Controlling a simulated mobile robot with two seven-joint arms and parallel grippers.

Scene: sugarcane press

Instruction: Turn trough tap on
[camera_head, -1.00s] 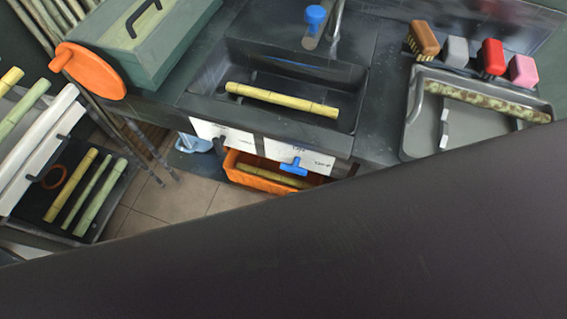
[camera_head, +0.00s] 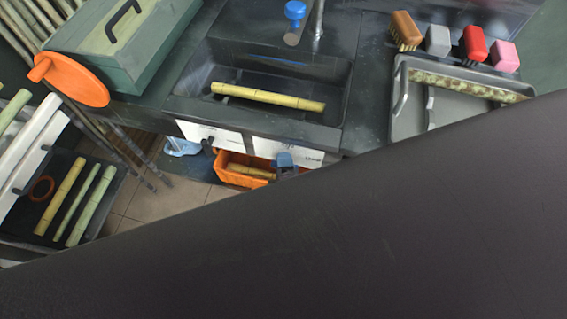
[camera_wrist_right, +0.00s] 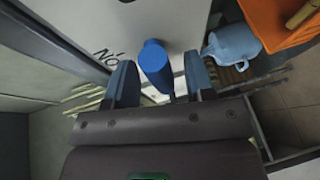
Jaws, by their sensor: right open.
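A blue tap handle (camera_wrist_right: 157,66) stands against a white panel (camera_wrist_right: 125,27) in the right wrist view. My right gripper (camera_wrist_right: 159,72) is open, with one finger on each side of the handle. I cannot tell whether either finger touches it. In the head view, a small blue-grey shape (camera_head: 285,160) shows in front of the white panel under the sink; whether it is the tap or my fingertips is unclear. My dark arm hides the lower right there. My left gripper is not in view.
A sink (camera_head: 342,105) holds a cane piece (camera_head: 268,97), with another blue-handled tap (camera_head: 295,10) above. An orange crate (camera_head: 232,178) and a blue jug (camera_head: 182,146) are below. A grey tray (camera_head: 410,125) and several brushes are at right. A green box (camera_head: 120,50) is at left.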

